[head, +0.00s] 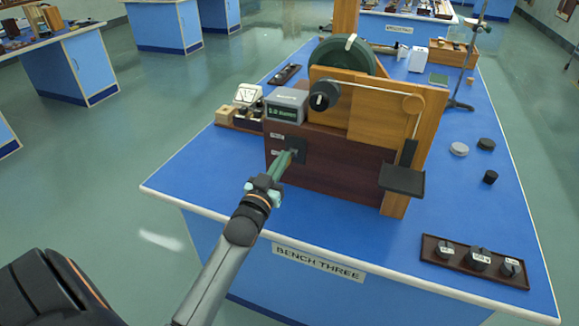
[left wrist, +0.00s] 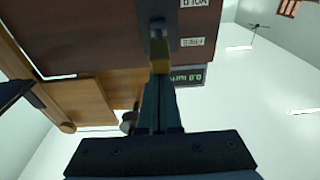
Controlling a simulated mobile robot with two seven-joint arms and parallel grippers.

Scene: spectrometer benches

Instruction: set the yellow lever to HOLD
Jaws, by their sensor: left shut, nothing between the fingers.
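The yellow lever (left wrist: 160,64) shows in the left wrist view, on a dark plate (left wrist: 145,12) on the front of the dark wooden box (head: 335,178). Beside the plate are the labels FREE (left wrist: 192,42) and HOLD (left wrist: 193,3), upside down in that view. The lever's yellow end lies on the FREE side of the plate. My left gripper (head: 293,155) is shut with its fingertips right at the lever, nothing between them. I cannot tell whether they touch it. In the head view my gripper hides the lever. My right gripper is out of view.
A grey display box (head: 286,107) sits on top of the dark box. A wooden frame (head: 430,110) with a black knob (head: 323,96), cord and black tray (head: 402,180) stands to the right. A knob strip (head: 475,261) lies at the bench's front right. The front left of the blue bench (head: 195,185) is clear.

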